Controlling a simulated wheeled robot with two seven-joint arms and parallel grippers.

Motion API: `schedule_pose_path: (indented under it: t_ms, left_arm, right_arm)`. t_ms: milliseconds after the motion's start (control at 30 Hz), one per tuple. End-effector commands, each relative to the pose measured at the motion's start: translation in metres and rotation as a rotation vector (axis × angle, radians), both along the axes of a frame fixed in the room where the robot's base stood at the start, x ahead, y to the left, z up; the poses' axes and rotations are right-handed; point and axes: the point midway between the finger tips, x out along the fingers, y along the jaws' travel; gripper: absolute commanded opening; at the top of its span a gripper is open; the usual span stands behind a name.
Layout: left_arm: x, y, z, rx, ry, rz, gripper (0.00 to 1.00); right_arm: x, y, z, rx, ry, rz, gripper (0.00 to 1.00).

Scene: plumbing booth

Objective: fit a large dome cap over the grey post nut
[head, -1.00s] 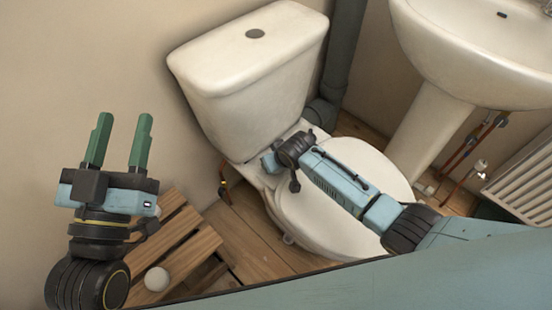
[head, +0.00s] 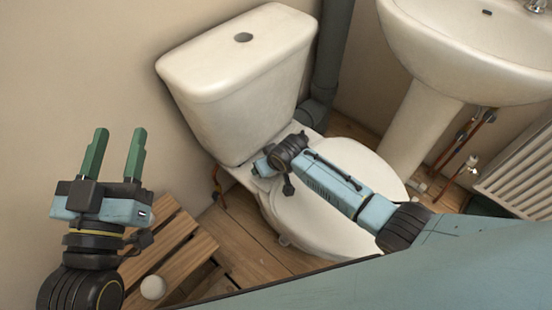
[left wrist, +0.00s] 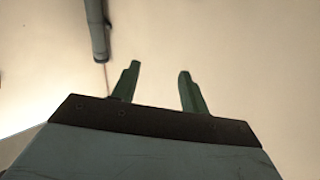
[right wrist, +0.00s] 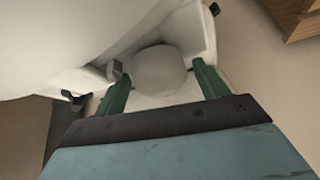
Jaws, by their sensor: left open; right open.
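A white dome cap (right wrist: 160,66) shows in the right wrist view, between the green fingers of my right gripper (right wrist: 157,78). The fingers stand apart on either side of it, and I cannot tell whether they touch it. What lies under the cap is hidden. A small grey piece (right wrist: 115,69) shows by the left fingertip; I cannot tell whether it is the post nut. In the head view my right gripper (head: 262,166) is at the back of the toilet pan, its fingers mostly hidden. My left gripper (head: 116,155) is open, empty and raised beside the wall.
The toilet cistern (head: 240,75) stands behind the pan, with the closed white lid (head: 330,220) in front. A slatted wooden stand (head: 185,245) is at the lower left, with a white round object (head: 153,287) on it. A basin (head: 470,50) and radiator (head: 520,175) are at the right.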

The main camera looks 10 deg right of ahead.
Motion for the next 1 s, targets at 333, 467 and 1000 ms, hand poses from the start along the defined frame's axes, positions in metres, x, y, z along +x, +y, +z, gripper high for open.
schedule_pose_path:
  t_ms: [333,467,1000]
  left_arm:
    - [0.002,0.011,-0.056,0.106,0.347,0.025,0.45]
    - [-0.004,0.017,-0.078,0.145,0.483,0.033,0.45]
    - [-0.064,0.051,-0.154,0.289,1.047,0.075,0.45]
  right_arm:
    - [-0.013,-0.011,0.017,-0.013,0.013,-0.008,0.79]
    - [-0.016,-0.01,0.025,-0.01,0.009,-0.006,0.79]
    - [-0.033,-0.011,0.059,-0.001,0.004,-0.001,0.79]
